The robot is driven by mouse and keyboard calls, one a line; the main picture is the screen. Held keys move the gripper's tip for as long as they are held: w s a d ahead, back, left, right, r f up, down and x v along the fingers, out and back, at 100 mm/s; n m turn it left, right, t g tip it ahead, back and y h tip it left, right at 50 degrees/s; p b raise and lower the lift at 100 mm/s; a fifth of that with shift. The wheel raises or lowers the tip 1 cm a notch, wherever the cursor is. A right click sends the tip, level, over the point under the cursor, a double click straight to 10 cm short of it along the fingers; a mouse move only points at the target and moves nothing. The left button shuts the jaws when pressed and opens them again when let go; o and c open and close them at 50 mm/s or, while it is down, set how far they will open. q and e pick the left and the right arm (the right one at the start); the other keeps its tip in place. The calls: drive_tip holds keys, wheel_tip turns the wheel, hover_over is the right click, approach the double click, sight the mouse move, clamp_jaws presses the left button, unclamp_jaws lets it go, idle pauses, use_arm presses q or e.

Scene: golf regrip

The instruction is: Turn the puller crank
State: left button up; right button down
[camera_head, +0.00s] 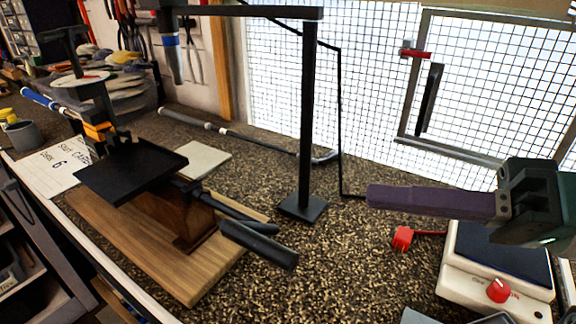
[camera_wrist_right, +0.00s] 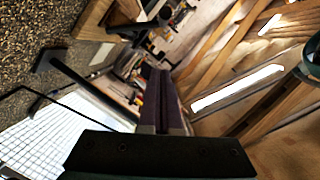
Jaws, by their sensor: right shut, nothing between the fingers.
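The puller appears to be the device on a wooden base (camera_head: 140,240), with a brown block under a flat black plate (camera_head: 130,172). A black arm leads from it to a thick black crank handle (camera_head: 258,243), which hangs out over the base's right edge. My right gripper (camera_head: 372,196) comes in from the right, its purple fingers shut and empty. It points left, up and to the right of the crank handle and apart from it. The fingers also show pressed together in the right wrist view (camera_wrist_right: 160,75). My left gripper is not in view.
A black post (camera_head: 306,120) on a square foot stands between gripper and puller, with a thin bent rod (camera_head: 340,120) ending near my fingertips. A scale-like box (camera_head: 455,275) with a red knob (camera_head: 498,290) sits below my gripper. A golf club (camera_head: 235,132) lies behind.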

drive_tip(key=a+f+p, duration=0.1)
drive_tip(key=a+f, duration=0.2)
drive_tip(key=a, duration=0.5)
drive_tip(key=shift+w+a+f, duration=0.15)
drive_tip(key=shift+w+a, duration=0.05)
drive_tip(key=shift+a, duration=0.05)
drive_tip(key=shift+s+a+f+n+p, duration=0.25)
drive_tip(key=shift+s+n+p, duration=0.1)
drive_tip(key=shift+n+p, duration=0.2)
